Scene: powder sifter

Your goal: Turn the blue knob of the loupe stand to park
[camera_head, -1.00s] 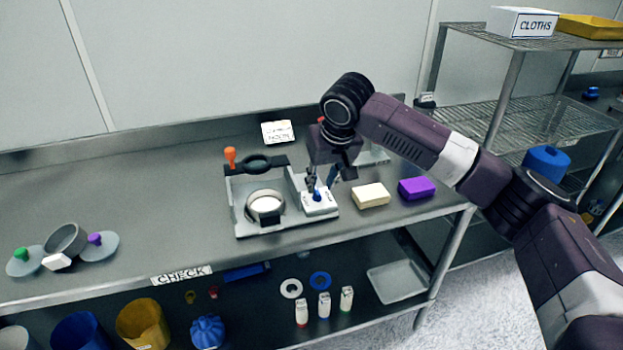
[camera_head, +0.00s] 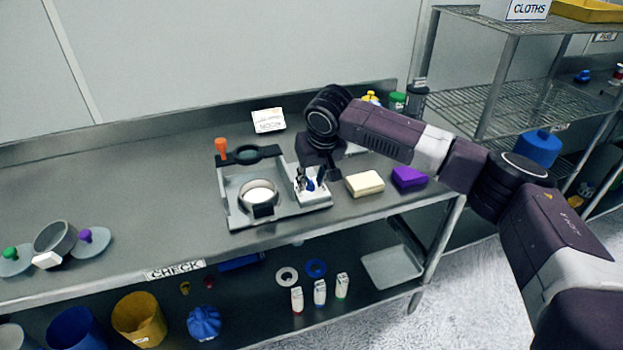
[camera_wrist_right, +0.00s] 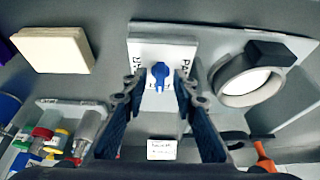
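The loupe stand (camera_head: 235,205) is a grey tray on the bench with a round white-lit ring, a black loupe and an orange handle. Its blue knob (camera_head: 310,184) sits on a white plate at the right end, partly hidden by my gripper. In the right wrist view the knob (camera_wrist_right: 160,73) sits on the white plate (camera_wrist_right: 158,50), with partly covered lettering to either side. My right gripper (camera_wrist_right: 159,92) points down at the knob with its fingers apart, one on each side. I cannot tell whether they touch it. My left gripper is not in view.
A cream block (camera_head: 365,183) and a purple block (camera_head: 409,177) lie right of the stand. A small sign (camera_head: 268,120) stands behind it. Coloured-lid jars (camera_head: 397,101) stand at the back right. Grey lidded dishes (camera_head: 55,238) are at the left; the bench between is clear.

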